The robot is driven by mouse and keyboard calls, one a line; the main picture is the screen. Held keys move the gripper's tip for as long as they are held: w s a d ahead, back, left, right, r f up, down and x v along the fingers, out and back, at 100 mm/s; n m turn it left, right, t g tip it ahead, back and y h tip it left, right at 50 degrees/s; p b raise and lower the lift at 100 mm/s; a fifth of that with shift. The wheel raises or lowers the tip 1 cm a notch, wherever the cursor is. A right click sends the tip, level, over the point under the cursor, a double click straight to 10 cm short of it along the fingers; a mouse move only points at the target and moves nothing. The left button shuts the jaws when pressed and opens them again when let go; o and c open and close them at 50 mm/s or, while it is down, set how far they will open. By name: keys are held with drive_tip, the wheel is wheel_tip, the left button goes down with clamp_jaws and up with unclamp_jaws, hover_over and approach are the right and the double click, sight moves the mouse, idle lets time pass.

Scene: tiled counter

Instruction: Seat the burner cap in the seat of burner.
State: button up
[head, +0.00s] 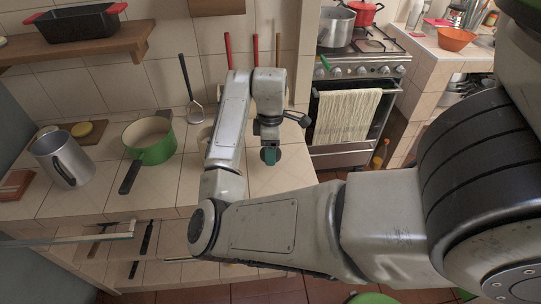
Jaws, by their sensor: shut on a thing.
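My gripper (270,153) points down over the tiled counter, left of the stove. Its teal fingertips are shut on a dark, round, flat piece, which looks like the burner cap (277,156). The fingers hide part of the cap, and I cannot tell whether it touches the counter. The stove (362,70) stands to the right of the gripper. A burner (375,45) on its hob looks bare, but its seat is too small to make out.
A grey pot (335,25) and a red pot (364,12) stand on the stove. A green saucepan (149,138) and a metal pot (62,158) stand on the counter to the left. A towel (343,115) hangs on the oven door. Drawers below the counter are open.

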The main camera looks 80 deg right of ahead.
drive_tip(key=s+a+r+p, duration=0.3)
drive_tip(key=s+a+r, duration=0.5)
drive_tip(key=a+r, duration=0.3)
drive_tip(key=w+a+f+m, duration=0.1)
drive_tip(key=w+a+f, duration=0.45)
drive_tip(key=w, duration=0.25)
drive_tip(key=w+a+f, duration=0.4)
drive_tip(key=w+f, duration=0.3)
drive_tip(key=w, duration=0.1)
drive_tip(key=w+a+f, duration=0.3)
drive_tip(key=a+f, duration=0.1)
drive_tip(key=a, duration=0.4)
drive_tip(key=w+a+f+m, duration=0.1)
drive_tip(key=w+a+f, duration=0.3)
drive_tip(key=a, duration=0.3)
drive_tip(key=shift+w+a+f+m, duration=0.15)
drive_tip(key=shift+a+f+m, duration=0.2)
drive_tip(key=shift+f, duration=0.25)
